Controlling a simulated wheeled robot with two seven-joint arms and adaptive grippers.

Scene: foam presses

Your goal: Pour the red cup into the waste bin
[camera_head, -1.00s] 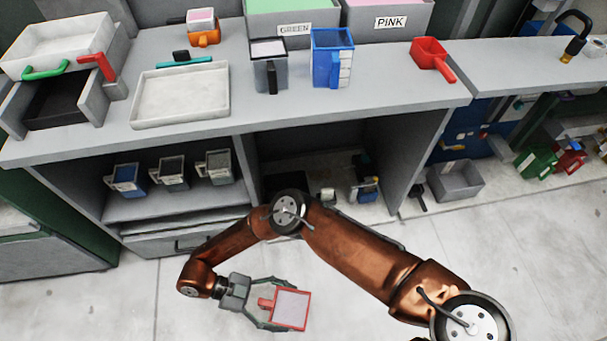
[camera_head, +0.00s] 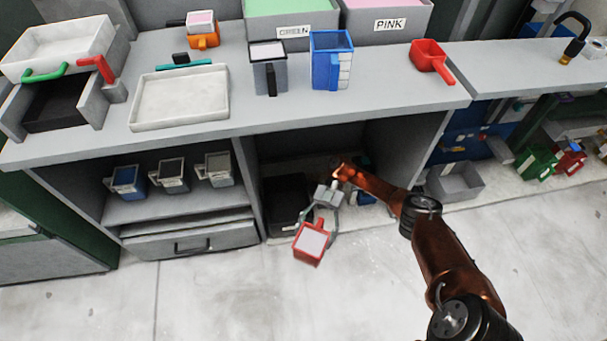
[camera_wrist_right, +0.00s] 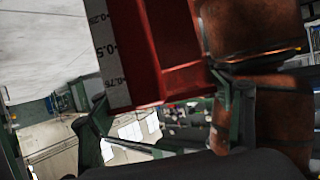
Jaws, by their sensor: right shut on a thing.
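The red cup (camera_head: 311,246) has pale pinkish contents at its open top. My right gripper (camera_head: 322,222) is shut on it and holds it in front of the bench's open lower bay, above the floor. The cup looks slightly turned, with its contents still inside. In the right wrist view the cup (camera_wrist_right: 165,45) fills the upper middle between the fingers, with a white measuring scale on its side. A black bin (camera_head: 284,212), which looks like the waste bin, stands in the lower bay just left of and behind the gripper. My left gripper is not in view.
The bench top (camera_head: 385,88) carries a grey cup (camera_head: 271,75), a blue cup (camera_head: 325,70), a red scoop (camera_head: 430,57) and a white tray (camera_head: 180,97). Several cups stand on the left lower shelf (camera_head: 165,206). A grey crate (camera_head: 456,182) is at right. The front floor is clear.

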